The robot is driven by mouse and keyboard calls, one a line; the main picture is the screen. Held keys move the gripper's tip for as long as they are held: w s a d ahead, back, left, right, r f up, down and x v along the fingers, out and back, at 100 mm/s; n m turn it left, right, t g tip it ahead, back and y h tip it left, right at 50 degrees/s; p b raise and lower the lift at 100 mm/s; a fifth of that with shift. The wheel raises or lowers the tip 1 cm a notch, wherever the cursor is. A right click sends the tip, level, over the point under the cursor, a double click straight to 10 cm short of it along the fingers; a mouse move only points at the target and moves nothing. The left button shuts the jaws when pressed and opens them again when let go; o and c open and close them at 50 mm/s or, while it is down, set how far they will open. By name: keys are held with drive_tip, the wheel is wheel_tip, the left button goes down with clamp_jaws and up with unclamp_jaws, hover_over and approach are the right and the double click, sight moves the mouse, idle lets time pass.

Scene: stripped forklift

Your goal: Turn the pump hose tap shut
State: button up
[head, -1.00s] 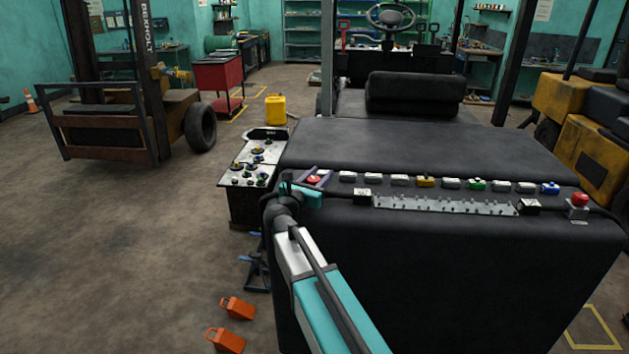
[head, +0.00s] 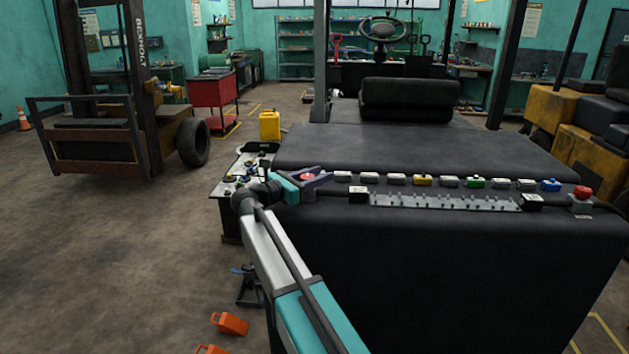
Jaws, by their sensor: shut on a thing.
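A small red-topped knob (head: 307,177) sits at the left end of the row along the rear edge of the black machine body (head: 420,270). I take it to be the pump hose tap, but it is too small to read its shape. My gripper (head: 318,179), teal with dark purple fingers, is at this knob in the head view. The fingers lie on both sides of it and point to the right. The gripper is shut on it. The knob's lower part is hidden by the fingers.
A row of white, yellow, green and blue pieces runs right of the gripper, above a grey studded strip (head: 445,202). A red button (head: 582,193) stands at the far right. A panel with knobs (head: 238,170) is at left. Orange chocks (head: 230,323) lie on the floor.

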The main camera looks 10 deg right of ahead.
drive_tip(key=shift+w+a+r, duration=0.1)
drive_tip(key=shift+a+r, duration=0.05)
drive_tip(key=shift+a, duration=0.1)
drive_tip(key=o, duration=1)
drive_tip(key=shift+o, duration=0.2)
drive_tip(key=shift+d, duration=0.1)
drive_tip(key=shift+s+a+f+b, duration=0.2)
drive_tip(key=shift+s+a+b, duration=0.2)
drive_tip(key=shift+a, duration=0.2)
drive_tip(key=b+v, duration=0.3)
drive_tip(key=v, duration=0.9)
drive_tip(key=shift+s+a+r, duration=0.1)
drive_tip(key=shift+a+r, duration=0.05)
drive_tip(key=shift+a, duration=0.1)
